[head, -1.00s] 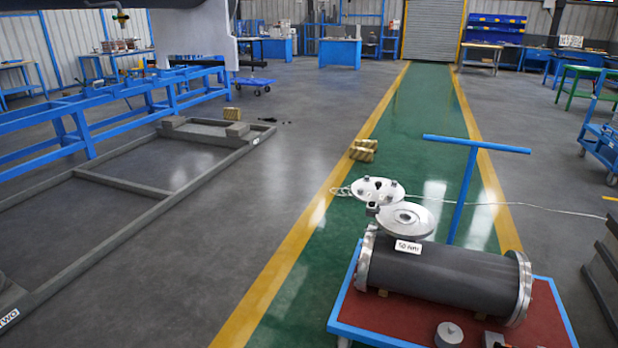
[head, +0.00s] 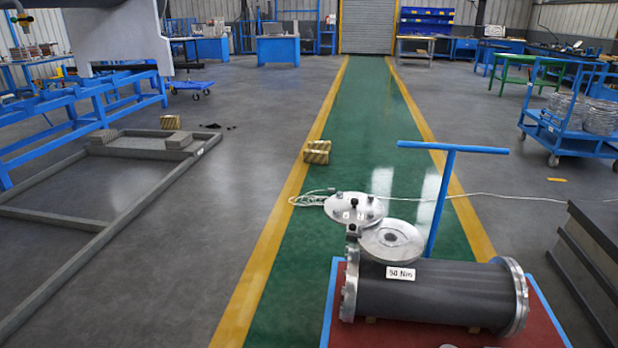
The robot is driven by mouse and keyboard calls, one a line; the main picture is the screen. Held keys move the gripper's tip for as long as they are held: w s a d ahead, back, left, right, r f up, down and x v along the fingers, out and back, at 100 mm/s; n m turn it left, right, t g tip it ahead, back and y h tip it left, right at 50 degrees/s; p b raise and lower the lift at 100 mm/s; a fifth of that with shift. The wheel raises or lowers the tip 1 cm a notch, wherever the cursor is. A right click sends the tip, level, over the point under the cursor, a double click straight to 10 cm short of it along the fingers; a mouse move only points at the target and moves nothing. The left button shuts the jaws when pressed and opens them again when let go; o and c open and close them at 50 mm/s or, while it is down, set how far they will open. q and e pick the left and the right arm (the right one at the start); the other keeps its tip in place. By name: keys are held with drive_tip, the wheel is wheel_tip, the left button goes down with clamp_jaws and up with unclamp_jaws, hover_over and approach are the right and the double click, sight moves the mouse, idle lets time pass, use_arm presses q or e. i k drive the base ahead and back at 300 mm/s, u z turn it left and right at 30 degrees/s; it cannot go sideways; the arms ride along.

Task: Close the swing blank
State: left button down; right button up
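The flanged shell (head: 430,297) is a dark grey cylinder lying on its side, with a metal flange at each end and a white label on top. The swing blank is a pair of joined round metal plates at the shell's left end: a plate with bolts or knobs (head: 355,209) and a plate with a central recess (head: 391,241). The plates lie out to the side, above and behind the left flange (head: 350,288); how they attach is hard to make out. Neither of my grippers is in view.
The shell rests on a blue-framed cart with a red top (head: 545,325) and a blue push handle (head: 440,195). A dark stepped block (head: 590,262) stands at right. A yellowish box (head: 317,152) sits on the green walkway's left edge.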

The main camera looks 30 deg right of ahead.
sight(354, 207)
drive_tip(key=i, duration=3.2)
drive_tip(key=z, duration=3.55)
